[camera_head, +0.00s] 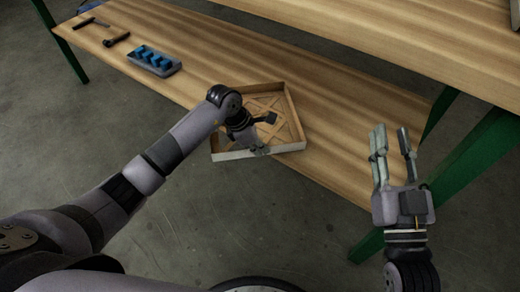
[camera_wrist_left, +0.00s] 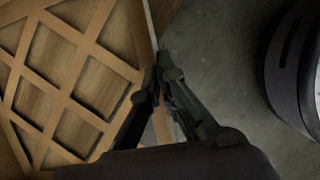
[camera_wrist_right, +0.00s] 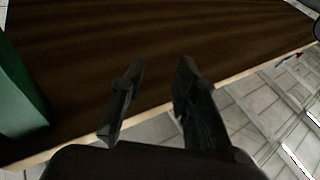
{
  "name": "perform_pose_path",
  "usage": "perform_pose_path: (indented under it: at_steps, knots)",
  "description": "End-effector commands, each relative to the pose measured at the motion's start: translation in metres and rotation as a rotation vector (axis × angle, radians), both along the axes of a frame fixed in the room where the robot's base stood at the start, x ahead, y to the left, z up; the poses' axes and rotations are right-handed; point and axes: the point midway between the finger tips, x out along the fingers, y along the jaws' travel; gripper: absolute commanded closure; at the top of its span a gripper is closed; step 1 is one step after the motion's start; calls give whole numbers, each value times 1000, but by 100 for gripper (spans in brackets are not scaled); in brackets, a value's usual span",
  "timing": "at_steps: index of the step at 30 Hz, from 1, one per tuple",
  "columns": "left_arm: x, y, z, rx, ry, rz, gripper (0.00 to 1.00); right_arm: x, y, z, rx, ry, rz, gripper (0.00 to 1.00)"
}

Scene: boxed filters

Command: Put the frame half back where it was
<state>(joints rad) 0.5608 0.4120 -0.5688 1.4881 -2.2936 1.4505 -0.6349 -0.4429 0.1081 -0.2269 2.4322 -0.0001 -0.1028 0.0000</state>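The frame half (camera_head: 290,108) is a shallow, open brown tray with a lattice inside and a pale front wall. It is at the front of the lower wooden shelf, and its near left corner sticks out past the shelf edge. My left gripper (camera_head: 258,148) is at its front wall. In the left wrist view the lattice (camera_wrist_left: 62,92) fills the left side, and the left gripper's fingers (camera_wrist_left: 160,72) are closed on the thin wall, one on each side. My right gripper (camera_head: 390,135) is open and empty, right of the frame half; its spread fingers also show in the right wrist view (camera_wrist_right: 158,75).
The lower shelf (camera_head: 190,55) also holds a grey holder with blue parts (camera_head: 154,60) and dark tools (camera_head: 116,40) at the left. An upper wooden board (camera_head: 420,45) covers the right. A green leg (camera_head: 480,150) stands behind my right gripper.

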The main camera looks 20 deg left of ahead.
Motion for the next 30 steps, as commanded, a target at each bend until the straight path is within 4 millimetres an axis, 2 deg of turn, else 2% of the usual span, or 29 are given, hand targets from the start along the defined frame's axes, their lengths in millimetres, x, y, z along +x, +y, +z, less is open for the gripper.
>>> perform_pose_path:
  at_steps: [14, 25, 30]
  knots:
    - [0, 0, -5, 0, -2, -1, 100, -3, 1, 9, 14, -52, 3, 72]
    - [0, 0, -5, -1, 0, 0, 76, -3, 1, 11, 16, -57, 3, 72]
    - [0, 0, -5, -1, 0, 0, 75, -3, 1, 10, 15, -56, 3, 72]
